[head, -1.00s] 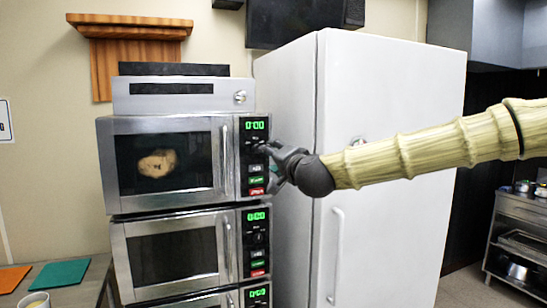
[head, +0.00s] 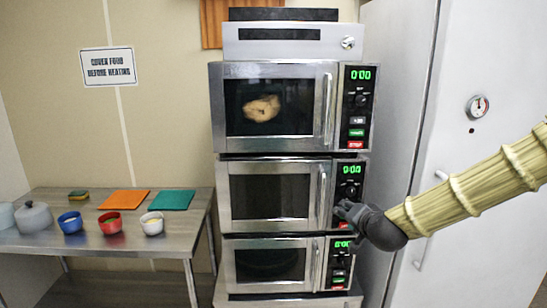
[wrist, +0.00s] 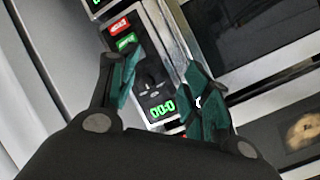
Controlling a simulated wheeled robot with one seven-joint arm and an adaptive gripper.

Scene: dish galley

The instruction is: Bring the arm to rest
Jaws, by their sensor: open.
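My gripper (head: 348,213) is in front of the right side of the microwave stack, near the control panel of the middle microwave (head: 270,196). In the wrist view my gripper (wrist: 163,88) shows two green-padded fingers spread apart with nothing between them. Behind them is a control panel (wrist: 150,72) with a green 0:00 display, a knob and red and green buttons. Whether the fingers touch the panel cannot be told. The top microwave (head: 268,106) has a brown food item (head: 262,108) behind its closed door.
A bottom microwave (head: 268,264) completes the stack. A white refrigerator (head: 470,60) stands close on the right. A steel table (head: 100,250) on the left carries a grey pot (head: 34,217), several bowls and orange (head: 124,199) and teal (head: 171,199) boards.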

